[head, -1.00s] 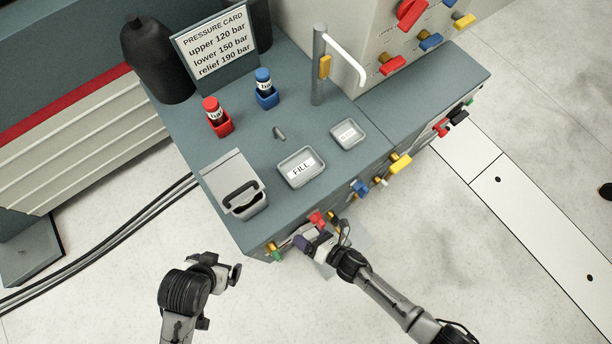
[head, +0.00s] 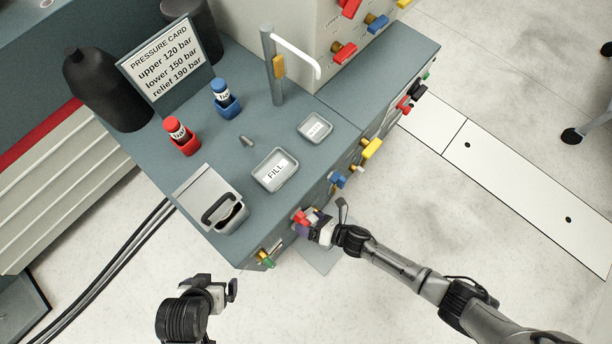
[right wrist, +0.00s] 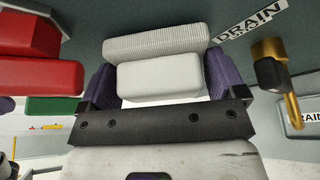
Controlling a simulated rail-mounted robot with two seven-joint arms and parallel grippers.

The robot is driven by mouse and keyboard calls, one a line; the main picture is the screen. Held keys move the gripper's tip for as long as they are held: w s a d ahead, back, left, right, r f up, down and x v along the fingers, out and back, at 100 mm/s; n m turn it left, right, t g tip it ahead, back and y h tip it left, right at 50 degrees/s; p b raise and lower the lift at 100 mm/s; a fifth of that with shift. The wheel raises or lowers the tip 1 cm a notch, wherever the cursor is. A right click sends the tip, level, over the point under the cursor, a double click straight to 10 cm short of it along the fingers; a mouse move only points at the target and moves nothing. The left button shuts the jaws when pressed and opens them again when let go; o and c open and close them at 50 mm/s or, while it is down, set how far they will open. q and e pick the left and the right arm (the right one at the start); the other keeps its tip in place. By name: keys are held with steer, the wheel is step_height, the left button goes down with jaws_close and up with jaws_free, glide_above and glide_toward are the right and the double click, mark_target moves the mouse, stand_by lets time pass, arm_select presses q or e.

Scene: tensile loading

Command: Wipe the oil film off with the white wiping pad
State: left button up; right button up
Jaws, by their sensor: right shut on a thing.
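The white wiping pad (right wrist: 160,78) is between the purple fingertips of my right gripper (right wrist: 158,86) in the right wrist view. It has a smooth block nearer me and a ribbed strip beyond it. The gripper is shut on it. In the head view my right gripper (head: 316,228) is at the bench's front face, beside a red valve handle (head: 301,217), and mostly covers the pad. The ribbed strip is close to the grey panel; I cannot tell if it touches. I cannot make out the oil film. My left gripper (head: 226,291) is low in front of the bench, apart from everything; its opening is unclear.
In the right wrist view a red handle (right wrist: 40,76) is left of the pad. A brass valve (right wrist: 275,75) and a DRAIN label (right wrist: 250,20) are right. A grey flat rectangle (head: 322,258) lies on the floor below. The FILL tray (head: 275,170) stands on the bench.

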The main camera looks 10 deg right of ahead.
mark_target(284, 233)
steer(key=shift+w+d+r, duration=0.1)
steer(key=shift+w, duration=0.35)
steer(key=shift+s+a+r, duration=0.15)
steer(key=shift+s+a, duration=0.2)
steer(key=shift+a, duration=0.35)
steer(key=shift+s+a, duration=0.4)
steer(key=shift+s, duration=0.15)
steer(key=shift+s+a, duration=0.7)
steer(key=shift+a, duration=0.2)
steer(key=shift+s+a, duration=0.7)
steer(key=shift+a, duration=0.15)
